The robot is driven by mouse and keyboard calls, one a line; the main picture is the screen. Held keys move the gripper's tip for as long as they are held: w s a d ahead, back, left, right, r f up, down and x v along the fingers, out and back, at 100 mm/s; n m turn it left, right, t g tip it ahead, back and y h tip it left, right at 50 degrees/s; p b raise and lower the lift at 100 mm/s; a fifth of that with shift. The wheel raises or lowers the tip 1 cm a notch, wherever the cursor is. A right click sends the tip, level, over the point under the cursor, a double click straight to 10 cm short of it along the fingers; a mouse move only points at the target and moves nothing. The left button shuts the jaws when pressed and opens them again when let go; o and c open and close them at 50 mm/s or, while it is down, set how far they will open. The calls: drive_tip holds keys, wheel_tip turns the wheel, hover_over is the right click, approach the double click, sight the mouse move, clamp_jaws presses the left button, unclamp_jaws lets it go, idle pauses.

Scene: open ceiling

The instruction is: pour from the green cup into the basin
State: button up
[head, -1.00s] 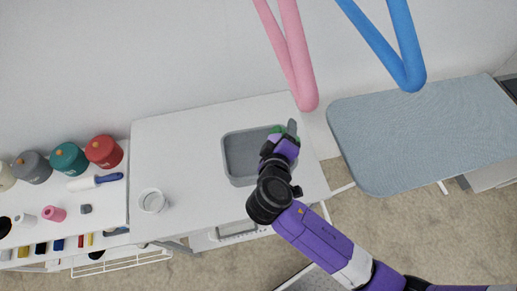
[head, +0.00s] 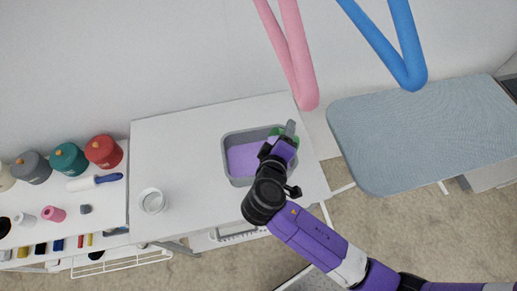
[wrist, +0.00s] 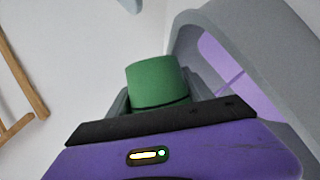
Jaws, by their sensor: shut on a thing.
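The grey basin (head: 226,160) is sunk in the white table and holds a flat layer of purple liquid (head: 244,159). My gripper (head: 286,138) is over the basin's right end, shut on the green cup (head: 276,131), which is mostly hidden behind it in the head view. In the wrist view the green cup (wrist: 157,80) sits between my fingers, with the basin (wrist: 262,32) to its right. A thin purple streak (wrist: 233,81) shows between the cup and the purple in the basin. The cup's mouth is hidden.
A clear glass (head: 153,201) stands on the white table (head: 185,150), left of the basin. A side shelf at the left holds several lidded pots and small items. A blue-grey board (head: 420,135) is at the right. Pink (head: 298,65) and blue (head: 400,60) bent tubes hang above.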

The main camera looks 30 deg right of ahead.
drive_tip(key=shift+a+r+n+h+p, duration=0.1)
drive_tip(key=shift+r+n+h+p, duration=0.25)
drive_tip(key=shift+n+h, duration=0.25)
idle(0.7)
drive_tip(key=shift+w+a+r+n+g+h, duration=0.3)
drive_tip(key=shift+w+a+n, duration=0.1)
drive_tip(key=shift+a+n, duration=0.15)
idle(0.8)
drive_tip(key=shift+w+a+f+n+h, duration=0.1)
drive_tip(key=shift+a+f+n+h, duration=0.05)
drive_tip(key=shift+f+n+h, duration=0.4)
idle(0.9)
drive_tip(key=shift+r, duration=0.1)
drive_tip(key=shift+s+d+r+m+y, duration=0.25)
drive_tip(key=shift+s+d+m+y, duration=0.2)
drive_tip(key=shift+d+m+y, duration=0.4)
drive_tip(key=shift+a+f+m, duration=0.1)
drive_tip(key=shift+a+m, duration=0.1)
drive_tip(key=shift+m, duration=0.05)
